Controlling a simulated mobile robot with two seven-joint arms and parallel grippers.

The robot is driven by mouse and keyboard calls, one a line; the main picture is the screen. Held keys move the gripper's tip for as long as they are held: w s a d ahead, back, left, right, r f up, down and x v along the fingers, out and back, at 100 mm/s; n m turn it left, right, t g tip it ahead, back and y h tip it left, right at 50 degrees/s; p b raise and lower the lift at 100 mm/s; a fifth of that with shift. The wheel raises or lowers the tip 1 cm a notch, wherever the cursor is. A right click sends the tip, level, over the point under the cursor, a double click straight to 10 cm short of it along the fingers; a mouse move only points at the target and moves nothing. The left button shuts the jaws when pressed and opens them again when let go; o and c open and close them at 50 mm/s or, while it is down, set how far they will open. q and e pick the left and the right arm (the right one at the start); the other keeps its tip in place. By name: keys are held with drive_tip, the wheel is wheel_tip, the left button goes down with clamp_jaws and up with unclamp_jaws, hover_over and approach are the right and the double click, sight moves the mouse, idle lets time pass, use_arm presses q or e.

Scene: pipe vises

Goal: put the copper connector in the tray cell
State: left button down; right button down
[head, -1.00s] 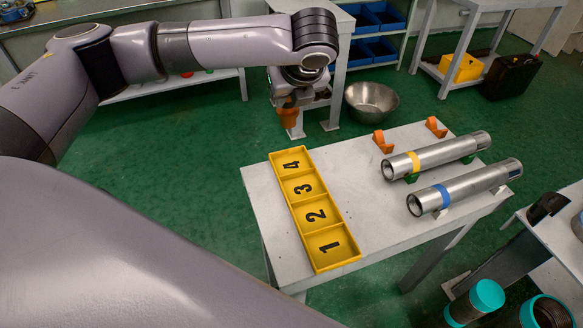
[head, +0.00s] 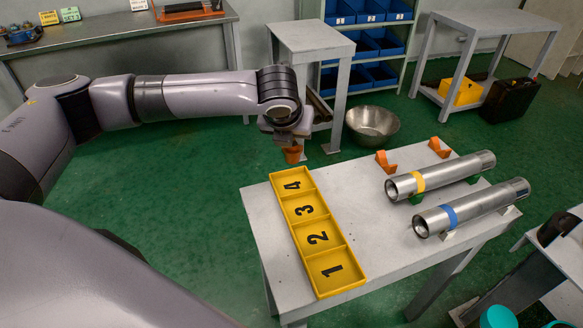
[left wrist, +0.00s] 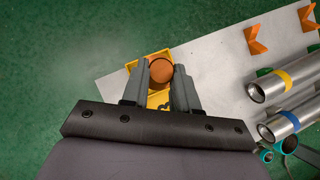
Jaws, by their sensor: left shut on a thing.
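My left gripper (left wrist: 160,88) is shut on the copper connector (left wrist: 161,70), a round orange-brown piece between its fingers. In the head view the connector (head: 293,154) hangs below the gripper, just beyond the far end of the tray near cell 4. In the left wrist view it covers part of the tray, and I cannot tell its exact height. The yellow tray (head: 348,247) lies on the grey table, with cells numbered 1 to 4 from near to far. The cells look empty. My right gripper is not in view.
Two steel pipes, one with a yellow band (head: 440,175) and one with a blue band (head: 470,208), rest on supports at the table's right. Orange V-shaped holders (head: 385,162) stand behind them. The table (head: 375,215) is bare between tray and pipes. A metal bowl (head: 371,128) stands beyond.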

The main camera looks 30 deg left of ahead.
sight(291, 163)
use_arm(q)
wheel_tip(291, 163, down, 9)
drive_tip(key=shift+r+b, duration=0.2)
drive_tip(key=shift+b, duration=0.3)
drive_tip(key=c, duration=0.9)
unclamp_jaws()
drive_tip(key=shift+o, duration=0.2)
drive_tip(key=shift+s+d+r, duration=0.15)
drive_tip(key=shift+s+r, duration=0.1)
drive_tip(key=shift+r, duration=0.25)
drive_tip(key=p+v, duration=0.1)
drive_tip(key=v, duration=1)
drive_tip(key=shift+p, duration=0.4)
drive_tip(key=shift+f, duration=0.1)
